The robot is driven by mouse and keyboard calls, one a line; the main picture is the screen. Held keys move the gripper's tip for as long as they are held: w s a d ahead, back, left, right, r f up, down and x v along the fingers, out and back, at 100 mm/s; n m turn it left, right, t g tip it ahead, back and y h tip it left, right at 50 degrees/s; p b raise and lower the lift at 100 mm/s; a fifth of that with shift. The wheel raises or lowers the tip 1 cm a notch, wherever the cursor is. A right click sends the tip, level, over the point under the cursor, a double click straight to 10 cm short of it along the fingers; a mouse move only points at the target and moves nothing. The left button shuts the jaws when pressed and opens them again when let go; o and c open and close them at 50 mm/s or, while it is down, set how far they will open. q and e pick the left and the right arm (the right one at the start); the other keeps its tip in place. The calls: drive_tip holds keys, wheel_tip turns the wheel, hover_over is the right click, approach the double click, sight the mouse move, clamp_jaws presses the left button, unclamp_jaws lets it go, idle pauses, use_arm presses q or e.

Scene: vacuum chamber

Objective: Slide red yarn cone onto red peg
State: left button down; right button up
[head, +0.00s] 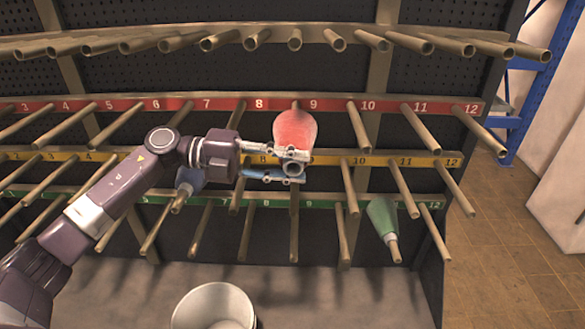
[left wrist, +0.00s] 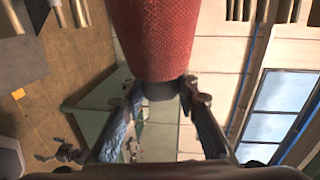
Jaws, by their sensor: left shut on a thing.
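The red yarn cone (head: 295,128) is in front of the rack, its wide end up against the red strip (head: 235,104) between the 8 and 9 labels. A red-row peg (head: 297,104) shows at its top edge; whether the cone is around that peg I cannot tell. My left gripper (head: 291,165) is shut on the cone's narrow lower end. In the left wrist view the red cone (left wrist: 157,40) fills the upper middle, its dark tip (left wrist: 161,89) between the fingers (left wrist: 160,100). My right gripper is not in view.
A blue cone (head: 188,180) and a green cone (head: 382,216) sit on lower pegs. Bare pegs (head: 421,130) jut out around the gripper, with another row (head: 335,40) above. A white bucket (head: 213,307) stands below. Open floor (head: 510,240) lies right of the rack.

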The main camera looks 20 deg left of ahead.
sight(293, 164)
use_arm(q)
drive_tip(key=shift+w+a, duration=0.2)
drive_tip(key=shift+w, duration=0.45)
drive_tip(key=shift+w+a, duration=0.15)
drive_tip(key=shift+w, duration=0.6)
drive_tip(key=c, duration=1.4)
unclamp_jaws()
drive_tip(key=shift+a, duration=0.1)
drive_tip(key=shift+c, duration=0.2)
drive_tip(key=shift+o, duration=0.2)
drive_tip(key=shift+f, duration=0.15)
drive_tip(key=v, duration=1.2)
